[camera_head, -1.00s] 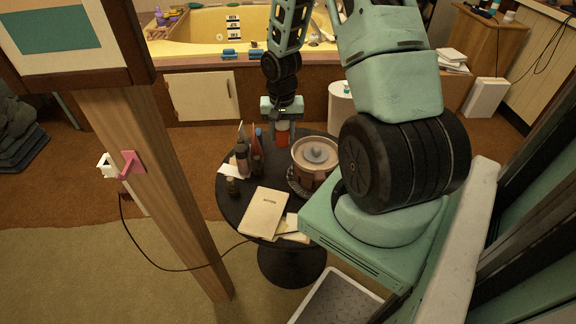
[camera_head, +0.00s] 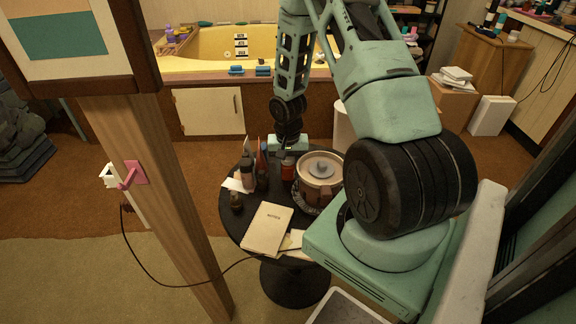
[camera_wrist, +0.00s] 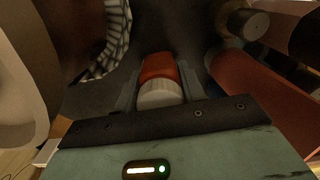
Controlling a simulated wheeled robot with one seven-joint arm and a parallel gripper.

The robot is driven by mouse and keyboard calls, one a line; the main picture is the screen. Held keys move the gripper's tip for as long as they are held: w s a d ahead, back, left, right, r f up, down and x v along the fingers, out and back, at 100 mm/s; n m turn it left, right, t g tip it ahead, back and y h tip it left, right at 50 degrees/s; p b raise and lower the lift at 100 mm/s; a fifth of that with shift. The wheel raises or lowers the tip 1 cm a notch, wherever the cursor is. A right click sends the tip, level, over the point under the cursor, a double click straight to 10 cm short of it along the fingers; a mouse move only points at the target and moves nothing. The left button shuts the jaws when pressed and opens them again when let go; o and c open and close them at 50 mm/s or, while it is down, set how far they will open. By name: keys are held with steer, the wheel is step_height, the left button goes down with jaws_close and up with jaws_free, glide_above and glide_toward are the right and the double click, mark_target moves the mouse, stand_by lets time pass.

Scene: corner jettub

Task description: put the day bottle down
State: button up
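The day bottle (camera_head: 288,170) is orange-red with a white cap, and it also shows in the wrist view (camera_wrist: 160,72). My gripper (camera_head: 288,157) comes down over it from above, with one finger on each side of the bottle in the wrist view (camera_wrist: 161,88). The fingers appear shut on it. The bottle is upright at the level of the round black table (camera_head: 235,214), near its far side. I cannot tell whether its base touches the top, as its lower edge is dark.
Several dark and red-brown bottles (camera_head: 262,168) stand close left of the day bottle. A lidded pot (camera_head: 320,172) is close on its right. A notebook (camera_head: 268,228) and papers lie at the table's front. A wooden post (camera_head: 165,190) stands to the left.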

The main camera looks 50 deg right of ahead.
steer(key=o, duration=0.3)
